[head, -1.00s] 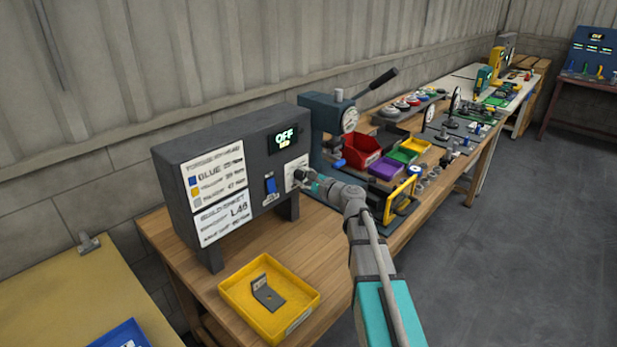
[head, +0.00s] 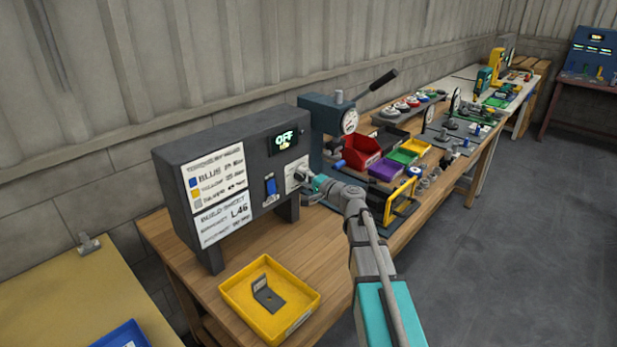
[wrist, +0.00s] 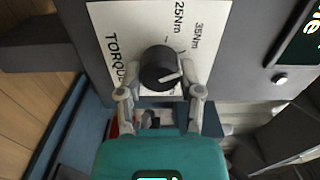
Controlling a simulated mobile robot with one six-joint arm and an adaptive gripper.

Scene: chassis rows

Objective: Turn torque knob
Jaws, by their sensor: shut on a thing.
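The torque knob (wrist: 161,68) is a round black dial with a white pointer line, on a white plate (wrist: 108,20) in the wrist view. The plate reads TORQUE, with 25Nm and 35Nm marks. The pointer is partly hidden near a fingertip. My gripper (wrist: 160,88) is shut on the knob, one finger at each side. In the head view my gripper (head: 306,181) reaches the knob's plate on the front of the dark grey control box (head: 222,150). A blue switch (head: 270,186) sits left of the knob.
A yellow tray (head: 232,302) with a grey bracket stands on the bench (head: 216,262) before the box. A press (head: 330,116) with a lever stands behind my gripper. Red, purple and green bins lie to the right. The floor at right is clear.

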